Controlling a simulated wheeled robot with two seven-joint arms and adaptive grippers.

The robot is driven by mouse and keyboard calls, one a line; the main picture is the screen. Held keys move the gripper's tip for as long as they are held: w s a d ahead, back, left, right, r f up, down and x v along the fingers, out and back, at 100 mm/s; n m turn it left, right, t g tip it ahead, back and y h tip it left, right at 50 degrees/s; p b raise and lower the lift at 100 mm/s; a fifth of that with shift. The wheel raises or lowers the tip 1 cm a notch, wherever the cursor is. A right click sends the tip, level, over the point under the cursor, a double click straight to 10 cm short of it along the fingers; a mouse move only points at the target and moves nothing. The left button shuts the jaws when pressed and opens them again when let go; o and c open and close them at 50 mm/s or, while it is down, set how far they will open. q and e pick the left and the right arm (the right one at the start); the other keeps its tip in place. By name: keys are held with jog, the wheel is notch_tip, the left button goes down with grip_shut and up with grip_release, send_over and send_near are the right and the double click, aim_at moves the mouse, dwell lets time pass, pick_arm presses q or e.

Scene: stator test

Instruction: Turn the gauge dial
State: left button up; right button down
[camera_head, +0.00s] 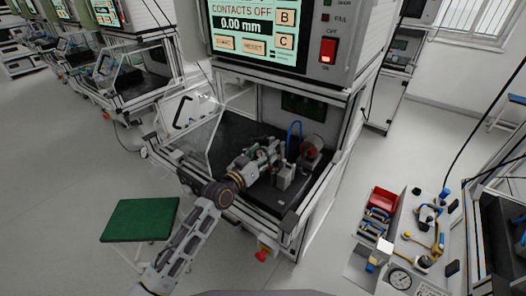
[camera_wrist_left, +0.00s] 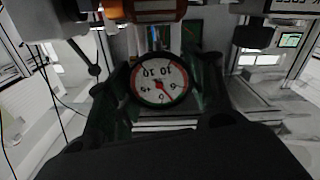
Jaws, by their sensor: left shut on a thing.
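The gauge dial (camera_wrist_left: 160,80) has a white round face, a red rim and a red needle, and its numbers appear upside down in the left wrist view. My left gripper (camera_head: 270,156) reaches into the open test station in the head view. In the left wrist view its dark fingers (camera_wrist_left: 162,92) lie on both sides of the dial and are shut on it. In the head view the dial's face cannot be made out beside the gripper. My right gripper is not in view.
The test station (camera_head: 232,128) has a dark floor, a raised clear door, and a round reddish part (camera_head: 312,147) beside a grey block (camera_head: 286,176). Above is a screen reading 0.00 mm (camera_head: 252,25). A side bench holds a red bin (camera_head: 382,198) and another gauge (camera_head: 400,279).

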pick_arm(q)
jog(key=n+p, duration=0.1)
jog(key=n, duration=0.2)
jog(key=shift+n, duration=0.8)
jog(key=shift+n+p, duration=0.3)
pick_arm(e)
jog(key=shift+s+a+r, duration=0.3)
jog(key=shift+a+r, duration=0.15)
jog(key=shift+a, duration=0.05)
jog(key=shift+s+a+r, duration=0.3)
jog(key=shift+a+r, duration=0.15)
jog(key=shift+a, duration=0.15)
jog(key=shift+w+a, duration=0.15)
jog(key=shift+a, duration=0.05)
pick_arm(q)
jog(key=o, duration=0.8)
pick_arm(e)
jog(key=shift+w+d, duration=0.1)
pick_arm(q)
jog(key=shift+s+a, duration=0.1)
jog(key=shift+a, duration=0.05)
